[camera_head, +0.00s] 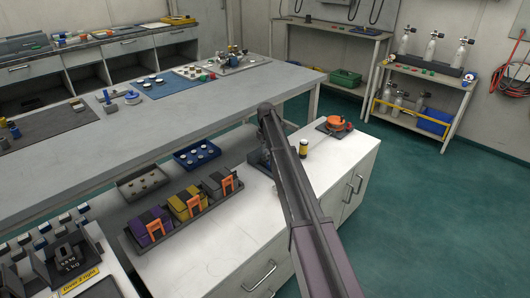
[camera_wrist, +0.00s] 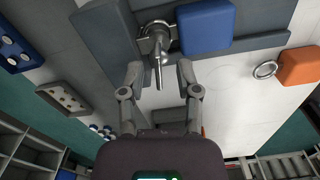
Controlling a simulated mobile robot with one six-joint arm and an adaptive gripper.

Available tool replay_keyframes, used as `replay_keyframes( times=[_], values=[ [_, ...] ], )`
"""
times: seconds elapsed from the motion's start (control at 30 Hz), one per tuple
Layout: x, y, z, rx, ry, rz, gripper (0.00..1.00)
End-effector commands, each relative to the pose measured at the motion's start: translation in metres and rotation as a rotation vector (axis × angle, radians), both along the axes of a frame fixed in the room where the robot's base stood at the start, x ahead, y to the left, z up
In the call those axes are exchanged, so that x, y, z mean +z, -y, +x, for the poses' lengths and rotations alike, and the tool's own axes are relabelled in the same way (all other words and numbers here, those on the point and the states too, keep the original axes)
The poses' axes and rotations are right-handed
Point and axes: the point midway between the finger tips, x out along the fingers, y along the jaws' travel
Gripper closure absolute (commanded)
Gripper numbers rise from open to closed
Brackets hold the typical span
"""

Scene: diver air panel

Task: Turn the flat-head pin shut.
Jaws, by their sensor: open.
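In the wrist view a metal fitting (camera_wrist: 158,36) with a flat narrow bar pointing toward me stands on a grey base (camera_wrist: 110,40). I take it to be the flat-head pin, but cannot tell how far it is turned. My gripper (camera_wrist: 160,74) is open, one finger on each side of the bar's lower end. I see no clear contact, and nothing is held. A blue block (camera_wrist: 205,27) is right beside the fitting. In the head view my arm hides the gripper and the fitting.
An orange block (camera_wrist: 299,66) and a metal ring (camera_wrist: 265,70) lie to the right in the wrist view. In the head view, a tray of purple, yellow and grey blocks (camera_head: 182,222), a small canister (camera_head: 303,148) and an orange round item (camera_head: 335,124) share the white cabinet top (camera_head: 345,165).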

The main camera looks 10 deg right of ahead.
Motion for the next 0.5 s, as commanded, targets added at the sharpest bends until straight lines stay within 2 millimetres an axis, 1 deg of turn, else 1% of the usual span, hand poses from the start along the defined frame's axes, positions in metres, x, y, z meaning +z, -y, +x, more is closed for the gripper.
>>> replay_keyframes(
  times=[0.37, 0.4, 0.47, 0.5],
  values=[
    [-0.0015, 0.0, 0.0, 0.0, 0.0, 0.0, 0.57],
    [-0.0015, 0.0, 0.0, 0.0, 0.0, 0.0, 0.63],
    [-0.0015, -0.0001, 0.0, 0.0, 0.0, 0.0, 0.81],
    [-0.0015, -0.0001, 0.0, 0.0, 0.0, 0.0, 0.93]
  ],
)
